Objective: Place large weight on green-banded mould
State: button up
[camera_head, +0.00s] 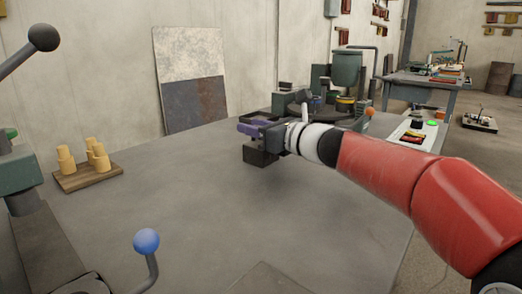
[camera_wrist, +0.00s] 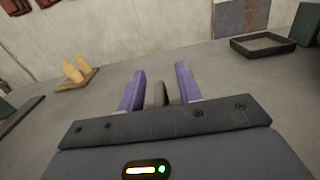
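My gripper (camera_head: 255,127) reaches out over the grey table from the right, with purple fingers. A dark block, which looks like the large weight (camera_head: 261,155), hangs just under the fingers in the head view. In the wrist view a grey-brown piece, apparently its handle (camera_wrist: 158,93), stands between the two purple fingers (camera_wrist: 159,88), and the block below is hidden. Banded moulds stand behind my gripper: one with a yellow band (camera_head: 345,103) and one that looks blue (camera_head: 315,101). I cannot make out a green band; my gripper and wrist cover part of that area.
A green vessel (camera_head: 346,67) stands behind the moulds. A wooden board (camera_head: 72,182) with several tan cylinders lies at the left. An empty dark tray (camera_wrist: 268,50) shows at the upper right of the wrist view. A blue-knobbed lever (camera_head: 146,241) rises in front. The table's middle is clear.

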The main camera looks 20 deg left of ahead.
grip_shut()
dwell(1.3)
jog(key=shift+r, duration=0.2)
